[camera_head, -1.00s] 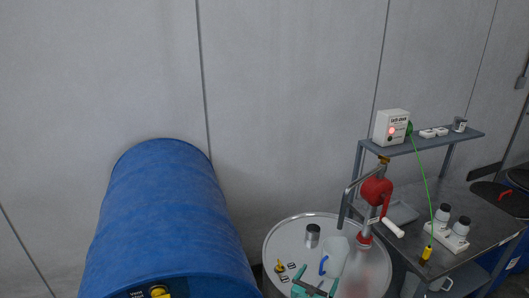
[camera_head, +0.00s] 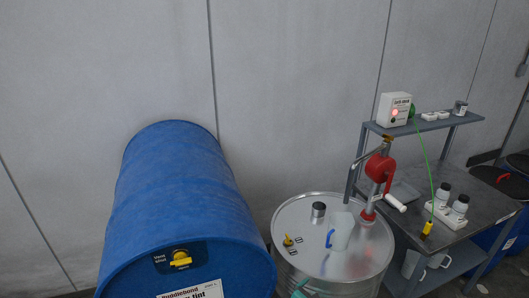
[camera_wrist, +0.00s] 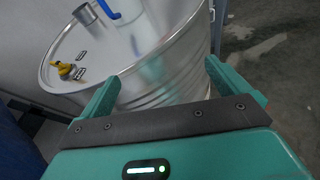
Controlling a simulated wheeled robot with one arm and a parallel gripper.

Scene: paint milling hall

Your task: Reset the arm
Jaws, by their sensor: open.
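My gripper (camera_wrist: 160,82) shows in the wrist view with its two teal fingers wide apart and nothing between them. The side of a ribbed metal drum (camera_wrist: 185,80) lies beyond the fingers; I cannot tell how far off it is. In the head view only a small teal part of my arm shows at the bottom edge, in front of the metal drum (camera_head: 335,262).
A big blue drum (camera_head: 170,200) lies at the left. On the metal drum's top stand a whitish jug (camera_head: 342,232) with a blue handle, a grey cup (camera_head: 318,210), a yellow valve (camera_head: 288,241) and a red hand pump (camera_head: 378,168). A workbench (camera_head: 480,205) stands at the right.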

